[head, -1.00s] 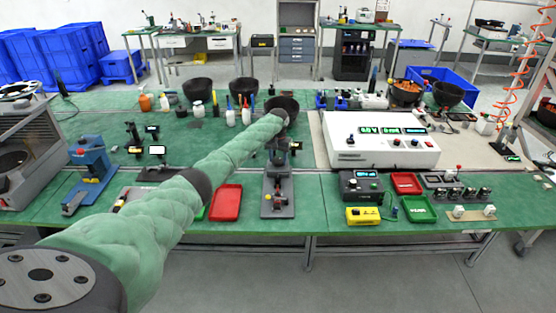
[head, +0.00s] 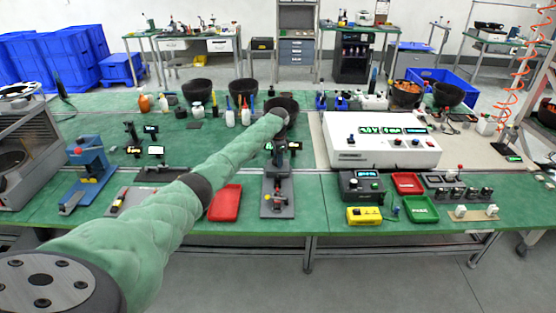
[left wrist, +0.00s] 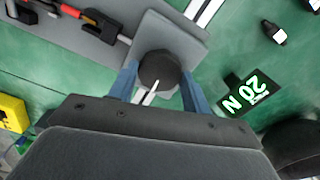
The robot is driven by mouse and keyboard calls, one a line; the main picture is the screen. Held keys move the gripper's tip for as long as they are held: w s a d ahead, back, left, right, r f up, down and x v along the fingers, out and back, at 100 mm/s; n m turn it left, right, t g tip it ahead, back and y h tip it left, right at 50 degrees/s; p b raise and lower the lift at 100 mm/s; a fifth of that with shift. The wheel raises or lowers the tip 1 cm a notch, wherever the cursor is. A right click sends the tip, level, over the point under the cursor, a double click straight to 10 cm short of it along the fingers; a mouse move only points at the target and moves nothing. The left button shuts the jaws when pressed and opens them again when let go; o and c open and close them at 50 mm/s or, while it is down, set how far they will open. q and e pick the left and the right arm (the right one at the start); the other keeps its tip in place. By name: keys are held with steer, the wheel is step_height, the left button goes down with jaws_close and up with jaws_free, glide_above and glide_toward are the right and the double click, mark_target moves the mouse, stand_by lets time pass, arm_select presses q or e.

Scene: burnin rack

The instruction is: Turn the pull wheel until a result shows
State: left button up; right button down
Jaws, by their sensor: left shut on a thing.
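The pull wheel (left wrist: 158,68) is a dark round knob with a pale line on it, set on a grey block. My left gripper (left wrist: 159,86) has its two blue fingers on opposite sides of the wheel and is shut on it. My right gripper is not in view.
A red tray (head: 226,203) lies left of the fixture. Right of it are a dark meter box (head: 361,186), a yellow device (head: 363,216), a red tray (head: 407,183) and a green tray (head: 420,209). A white instrument (head: 380,142) stands behind. Dark bowls (head: 243,91) line the back.

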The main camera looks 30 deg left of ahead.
arm_select(q)
steer(key=shift+r+m, duration=0.1)
steer(key=shift+m, duration=0.9)
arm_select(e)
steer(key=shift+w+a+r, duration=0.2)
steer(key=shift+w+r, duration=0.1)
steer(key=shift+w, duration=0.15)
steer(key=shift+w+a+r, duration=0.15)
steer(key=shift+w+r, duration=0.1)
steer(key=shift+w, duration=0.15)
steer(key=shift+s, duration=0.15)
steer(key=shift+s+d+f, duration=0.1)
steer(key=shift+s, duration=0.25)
arm_select(q)
steer(key=o, duration=1)
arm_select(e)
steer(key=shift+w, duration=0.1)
